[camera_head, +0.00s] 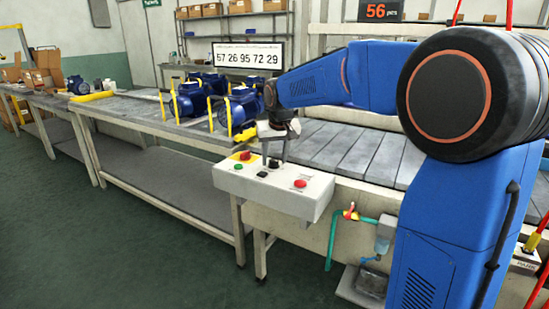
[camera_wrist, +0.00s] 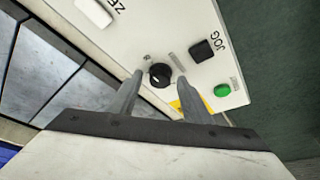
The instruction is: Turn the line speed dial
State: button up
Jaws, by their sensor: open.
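The black round dial with a pale pointer mark (camera_wrist: 160,75) sits on the pale control panel (camera_wrist: 185,20) in the wrist view. My gripper (camera_wrist: 160,80) is open, with one finger on each side of the dial in that view. Whether the fingers touch the dial, or how far above the panel they are, cannot be told. In the head view my gripper (camera_head: 274,160) points down at the top of the control box (camera_head: 270,192), and the dial is hard to make out between the fingers.
A black JOG button (camera_wrist: 203,50), a green button (camera_wrist: 222,90) and a white button (camera_wrist: 95,11) lie around the dial. The box also bears a red button on yellow (camera_head: 245,156) and another red button (camera_head: 300,183). Blue pumps (camera_head: 187,101) stand on the line behind.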

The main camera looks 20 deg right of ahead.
jog(key=c, duration=1.1)
jog(key=shift+o, duration=0.2)
jog(key=shift+n, duration=0.3)
jog(key=n, duration=0.1)
jog(key=n+y, duration=0.1)
jog(key=n, duration=0.1)
jog(key=n+y, duration=0.1)
jog(key=shift+d, duration=0.3)
jog(key=n, duration=0.2)
jog(key=n+g+y, duration=0.1)
jog(key=n, duration=0.3)
jog(key=shift+w+d+g+y, duration=0.2)
jog(key=shift+w+g+y, duration=0.1)
jog(key=shift+y, duration=0.1)
jog(key=n, duration=0.2)
jog(key=n+g, duration=0.1)
jog(key=n, duration=0.1)
jog(key=n+g, duration=0.1)
jog(key=n, duration=0.1)
jog(key=shift+w+d+y, duration=0.1)
jog(key=shift+w+y, duration=0.15)
jog(key=shift+y, duration=0.15)
jog(key=n+g, duration=0.1)
jog(key=n, duration=0.1)
jog(key=n+g, duration=0.1)
jog(key=n, duration=0.4)
jog(key=shift+w+g, duration=0.25)
jog(key=shift+g, duration=0.15)
jog(key=shift+h, duration=0.3)
